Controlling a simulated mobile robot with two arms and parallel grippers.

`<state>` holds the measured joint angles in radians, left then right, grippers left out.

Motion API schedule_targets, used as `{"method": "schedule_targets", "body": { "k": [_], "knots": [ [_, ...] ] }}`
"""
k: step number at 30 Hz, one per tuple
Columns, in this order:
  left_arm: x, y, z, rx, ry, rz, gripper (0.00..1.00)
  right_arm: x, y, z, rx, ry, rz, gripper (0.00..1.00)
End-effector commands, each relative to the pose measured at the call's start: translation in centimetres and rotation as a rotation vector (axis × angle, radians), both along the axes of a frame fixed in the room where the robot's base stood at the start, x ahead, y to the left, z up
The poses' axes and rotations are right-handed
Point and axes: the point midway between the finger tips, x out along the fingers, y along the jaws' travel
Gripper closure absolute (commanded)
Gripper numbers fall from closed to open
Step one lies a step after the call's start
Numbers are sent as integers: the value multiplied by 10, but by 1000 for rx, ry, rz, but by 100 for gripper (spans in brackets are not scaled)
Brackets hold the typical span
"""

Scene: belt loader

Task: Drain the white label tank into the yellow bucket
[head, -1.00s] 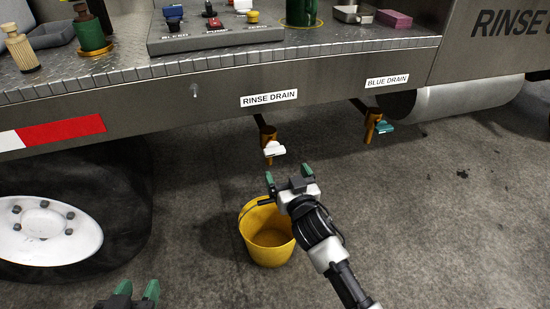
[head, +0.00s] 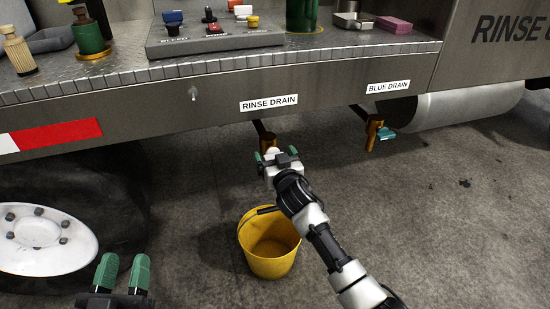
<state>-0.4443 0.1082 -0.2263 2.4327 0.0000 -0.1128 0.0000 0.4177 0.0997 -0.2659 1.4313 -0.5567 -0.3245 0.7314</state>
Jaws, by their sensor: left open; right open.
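The yellow bucket (head: 268,262) stands upright on the ground below the brass drain valve (head: 266,141) under the RINSE DRAIN label (head: 269,103). The white handle (head: 273,151) of that valve is mostly hidden by my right gripper (head: 278,158). My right gripper is open with its green fingertips on either side of the handle area; I cannot tell whether they touch it. My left gripper (head: 122,271) is open and empty at the lower left, in front of the wheel. The white label tank itself cannot be identified in view.
A second brass valve with a teal handle (head: 385,133) hangs under the BLUE DRAIN label (head: 388,87) to the right. A control panel (head: 215,40) and bottles sit on the metal deck (head: 120,80). The wheel (head: 45,240) is at left. Ground to the right is clear.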

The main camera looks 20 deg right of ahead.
Motion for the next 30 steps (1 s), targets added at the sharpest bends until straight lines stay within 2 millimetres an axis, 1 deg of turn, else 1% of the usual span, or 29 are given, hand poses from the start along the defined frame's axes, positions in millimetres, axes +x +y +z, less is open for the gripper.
{"method": "schedule_targets", "body": {
  "k": [5, 15, 24, 30],
  "knots": [
    [0, 0, 0, 0, 0, 0, 57, 0, 0, 0, 0, 0, 0, 11],
    [0, 0, 0, 0, 1, 0, 57, 0, 0, 0, 0, 0, 0, 60],
    [1, 0, -3, 9, 31, 1, 57, 0, 0, 0, -39, 0, 0, 60],
    [3, 3, -16, 39, 145, 9, 57, 0, 1, 1, -146, -4, 0, 60]
  ]
}}
